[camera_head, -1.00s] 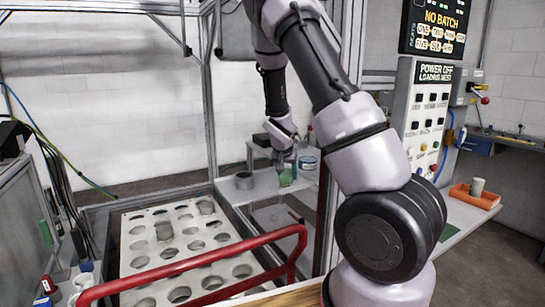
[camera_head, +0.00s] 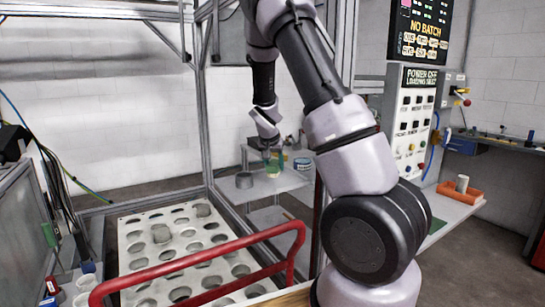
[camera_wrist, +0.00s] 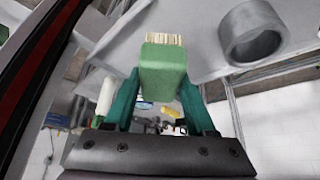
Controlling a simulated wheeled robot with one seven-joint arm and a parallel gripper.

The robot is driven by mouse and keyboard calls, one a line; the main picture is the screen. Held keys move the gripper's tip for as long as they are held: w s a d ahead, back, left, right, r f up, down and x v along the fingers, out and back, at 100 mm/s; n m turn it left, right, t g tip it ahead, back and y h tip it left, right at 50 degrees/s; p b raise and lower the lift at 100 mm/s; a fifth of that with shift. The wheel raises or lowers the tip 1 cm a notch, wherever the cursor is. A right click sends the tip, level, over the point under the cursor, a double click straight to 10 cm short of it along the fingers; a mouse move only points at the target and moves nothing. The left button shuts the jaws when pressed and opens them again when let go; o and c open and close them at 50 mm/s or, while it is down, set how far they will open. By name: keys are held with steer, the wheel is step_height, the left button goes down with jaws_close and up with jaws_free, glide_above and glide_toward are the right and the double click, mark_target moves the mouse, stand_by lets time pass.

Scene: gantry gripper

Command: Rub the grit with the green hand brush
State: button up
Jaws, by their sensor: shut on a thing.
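The green hand brush (camera_wrist: 163,70) is between the two teal fingers of my gripper (camera_wrist: 163,100) in the wrist view, its pale bristles facing the grey shelf. My gripper is shut on it. In the head view my gripper (camera_head: 268,148) is over the small grey shelf (camera_head: 262,186) behind the pallet, and the green brush (camera_head: 272,168) shows small below it. I cannot make out the grit in either view. Whether the bristles touch the shelf is not clear.
A blue-and-white tub (camera_head: 302,164) stands right of the brush. A red rail (camera_head: 200,262) and a holed white pallet (camera_head: 150,262) are nearer.

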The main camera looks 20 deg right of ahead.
steer(key=shift+r, duration=1.75)
